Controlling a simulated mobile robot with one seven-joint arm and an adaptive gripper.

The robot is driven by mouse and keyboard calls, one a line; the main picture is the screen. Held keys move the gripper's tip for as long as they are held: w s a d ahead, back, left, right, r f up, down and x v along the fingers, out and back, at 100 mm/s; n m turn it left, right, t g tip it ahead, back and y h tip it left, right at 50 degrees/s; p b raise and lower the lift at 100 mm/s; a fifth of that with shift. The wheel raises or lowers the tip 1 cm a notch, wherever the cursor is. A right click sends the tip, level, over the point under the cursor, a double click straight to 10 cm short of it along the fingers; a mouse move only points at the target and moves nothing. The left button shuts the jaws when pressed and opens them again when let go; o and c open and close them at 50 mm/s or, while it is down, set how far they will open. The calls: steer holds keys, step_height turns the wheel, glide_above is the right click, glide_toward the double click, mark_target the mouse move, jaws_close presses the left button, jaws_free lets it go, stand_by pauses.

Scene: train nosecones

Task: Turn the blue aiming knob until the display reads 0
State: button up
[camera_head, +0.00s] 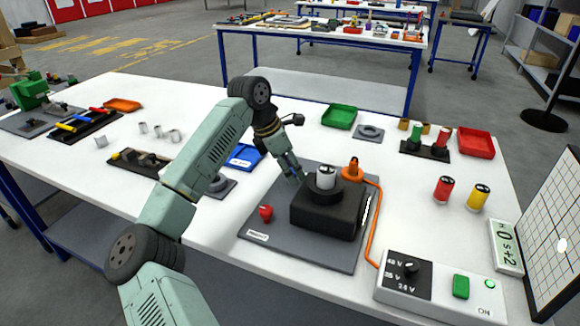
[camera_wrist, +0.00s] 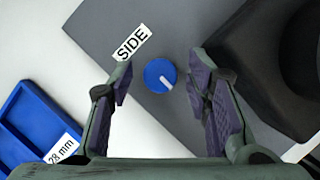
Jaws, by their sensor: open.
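The blue aiming knob (camera_wrist: 160,75), with a white pointer line toward its lower right, is on the grey plate (camera_wrist: 95,25) beside a "SIDE" label (camera_wrist: 131,43). My gripper (camera_wrist: 163,82) is open, with its fingers on either side of the knob and a gap to each. In the head view my gripper (camera_head: 291,170) points down behind the black block (camera_head: 325,215), and the knob is hidden there.
A red knob (camera_head: 265,212) is at the plate's front left. An orange lamp-like part (camera_head: 353,168) has a cable to the white power box (camera_head: 440,285). A blue tray (camera_head: 245,157) lies left of my gripper. A gridded board (camera_head: 558,240) with a bright spot stands at right.

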steer(key=shift+c, duration=0.6)
jaws_close()
steer(key=shift+f+n+b, duration=0.1)
steer(key=shift+n+b, duration=0.2)
steer(key=shift+b, duration=0.3)
